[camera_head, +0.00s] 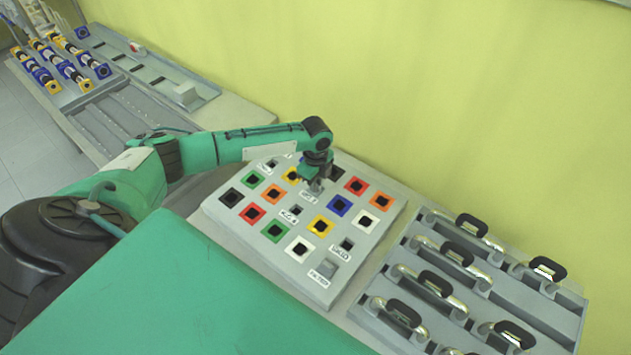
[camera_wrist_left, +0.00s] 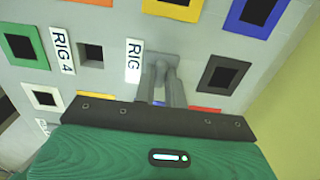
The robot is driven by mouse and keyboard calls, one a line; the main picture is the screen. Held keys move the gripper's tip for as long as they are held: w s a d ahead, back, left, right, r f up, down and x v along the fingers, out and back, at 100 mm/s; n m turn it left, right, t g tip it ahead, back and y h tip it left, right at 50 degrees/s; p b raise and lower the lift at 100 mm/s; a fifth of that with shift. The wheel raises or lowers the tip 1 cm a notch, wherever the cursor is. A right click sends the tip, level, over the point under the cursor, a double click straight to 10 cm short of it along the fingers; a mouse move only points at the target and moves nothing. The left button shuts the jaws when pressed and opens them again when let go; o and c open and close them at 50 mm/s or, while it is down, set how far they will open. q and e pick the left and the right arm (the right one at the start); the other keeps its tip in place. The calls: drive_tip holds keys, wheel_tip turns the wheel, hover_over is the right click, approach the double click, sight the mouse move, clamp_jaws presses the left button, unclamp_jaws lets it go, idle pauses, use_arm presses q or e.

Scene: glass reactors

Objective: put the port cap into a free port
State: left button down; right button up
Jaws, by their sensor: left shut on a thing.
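My left gripper (camera_head: 315,187) is shut on a small grey port cap at the upper middle of the grey port panel (camera_head: 238,219). In the left wrist view the fingers (camera_wrist_left: 172,88) point at the panel and the grey cap (camera_wrist_left: 157,68) shows between and beyond them, next to a partly covered "RIG" label (camera_wrist_left: 133,62). I cannot tell whether the cap is inside a port or just above one. An open dark port (camera_wrist_left: 91,52) lies beside the "RIG 4" label (camera_wrist_left: 62,50). Another open port (camera_head: 347,244) is lower right. My right gripper is not in view.
Several colour-framed sockets cover the panel. A rack with black-handled items (camera_head: 440,285) stands at right, and a rack of blue and yellow parts (camera_head: 65,60) at far left. A yellow wall is behind.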

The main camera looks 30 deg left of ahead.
use_arm(q)
drive_tip(key=c, duration=1.4)
unclamp_jaws()
drive_tip(key=shift+f, duration=0.1)
wheel_tip(320, 180, up, 14)
drive_tip(key=b, duration=0.3)
